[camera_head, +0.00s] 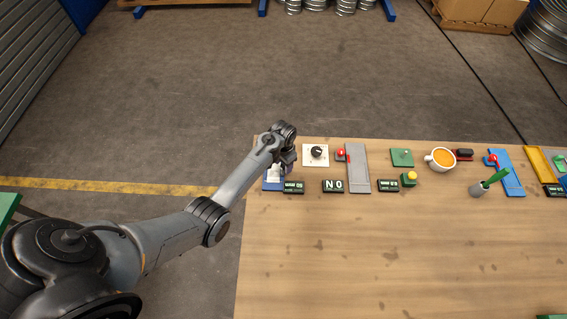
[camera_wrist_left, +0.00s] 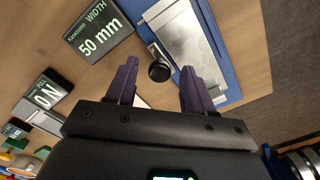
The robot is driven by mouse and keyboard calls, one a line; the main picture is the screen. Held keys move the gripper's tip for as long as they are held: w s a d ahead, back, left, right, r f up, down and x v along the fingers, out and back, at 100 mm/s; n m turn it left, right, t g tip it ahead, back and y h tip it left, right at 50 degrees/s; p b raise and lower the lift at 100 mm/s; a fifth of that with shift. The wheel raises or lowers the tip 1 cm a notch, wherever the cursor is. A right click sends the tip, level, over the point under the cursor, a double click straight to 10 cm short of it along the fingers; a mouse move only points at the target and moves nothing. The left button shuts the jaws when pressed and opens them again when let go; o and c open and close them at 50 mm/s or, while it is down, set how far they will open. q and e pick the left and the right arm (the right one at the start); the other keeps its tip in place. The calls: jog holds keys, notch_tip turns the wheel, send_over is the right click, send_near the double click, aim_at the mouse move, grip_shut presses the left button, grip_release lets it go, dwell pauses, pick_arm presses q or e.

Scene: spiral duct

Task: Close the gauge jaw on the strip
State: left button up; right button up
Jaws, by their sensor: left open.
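The gauge is a blue base (camera_head: 272,186) at the table's left end, partly hidden by my left arm in the head view. In the left wrist view its blue base (camera_wrist_left: 226,62) carries a shiny silver-white piece (camera_wrist_left: 184,38); I cannot tell strip from jaw there. A round black knob (camera_wrist_left: 159,71) stands at its side. A dark display (camera_wrist_left: 98,30) beside it reads "WIDTH 50 mm". My left gripper (camera_wrist_left: 160,80) is open, its purple fingers on either side of the knob in this view; contact is not clear. My right gripper is not in view.
The table's front (camera_head: 380,260) is clear.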

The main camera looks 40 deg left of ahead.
aim_at(283, 166)
pick_arm(q)
jog(key=shift+r, duration=0.15)
jog(key=shift+r, duration=0.3)
notch_tip(283, 166, up, 10)
dwell(0.6)
